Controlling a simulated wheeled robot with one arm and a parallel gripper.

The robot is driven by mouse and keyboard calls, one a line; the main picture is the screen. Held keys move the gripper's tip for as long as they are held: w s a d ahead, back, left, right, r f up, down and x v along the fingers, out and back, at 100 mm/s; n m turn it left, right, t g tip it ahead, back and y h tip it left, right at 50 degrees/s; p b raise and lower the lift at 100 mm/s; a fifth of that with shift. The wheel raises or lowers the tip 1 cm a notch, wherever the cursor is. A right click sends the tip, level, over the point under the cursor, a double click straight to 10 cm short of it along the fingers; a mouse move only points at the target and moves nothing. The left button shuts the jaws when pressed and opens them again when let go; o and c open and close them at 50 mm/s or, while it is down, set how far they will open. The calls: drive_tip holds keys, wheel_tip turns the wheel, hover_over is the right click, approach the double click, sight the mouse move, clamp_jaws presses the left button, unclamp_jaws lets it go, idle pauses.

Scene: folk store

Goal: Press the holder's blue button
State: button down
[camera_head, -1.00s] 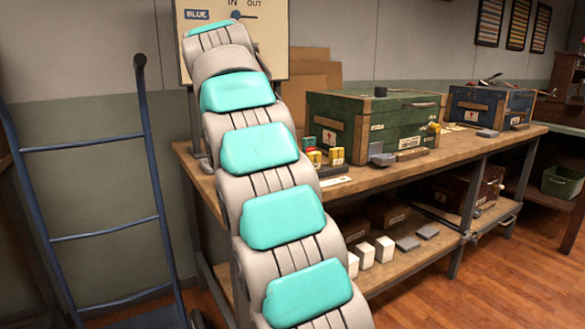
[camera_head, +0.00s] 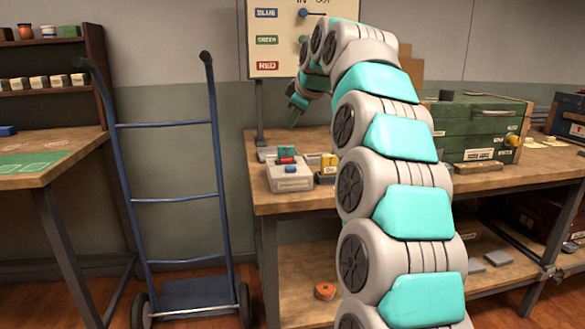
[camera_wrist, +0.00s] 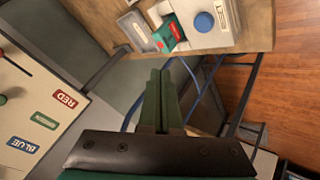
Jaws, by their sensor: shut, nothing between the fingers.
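The holder (camera_head: 289,184) is a pale grey box near the left front corner of the workbench. Its blue button (camera_head: 291,169) is on the near part of the top, with red and green pieces behind it. In the wrist view the holder (camera_wrist: 212,42) is at the top edge, with the round blue button (camera_wrist: 204,21) showing clearly. My gripper (camera_head: 294,124) points down above the bench, behind and above the holder, apart from it. In the wrist view its dark green fingers (camera_wrist: 161,74) are shut together with nothing between them, and their tips lie below the holder in the picture.
A board (camera_head: 262,28) with BLUE, GREEN and RED labels stands behind the bench. A yellow item (camera_head: 329,164) sits right of the holder. A green chest (camera_head: 475,130) is farther right. A blue hand truck (camera_head: 168,198) stands left of the bench (camera_head: 300,207).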

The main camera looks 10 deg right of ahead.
sight(293, 168)
drive_tip(key=shift+f, duration=0.15)
wheel_tip(293, 168, down, 9)
drive_tip(key=b, duration=0.6)
drive_tip(key=shift+r, duration=0.2)
idle(1.6)
drive_tip(key=shift+f+b, duration=0.35)
drive_tip(key=shift+f, duration=0.55)
idle(0.7)
drive_tip(key=shift+r, duration=0.1)
drive_tip(key=shift+r+p, duration=0.4)
drive_tip(key=shift+r, duration=0.4)
drive_tip(key=shift+r, duration=0.1)
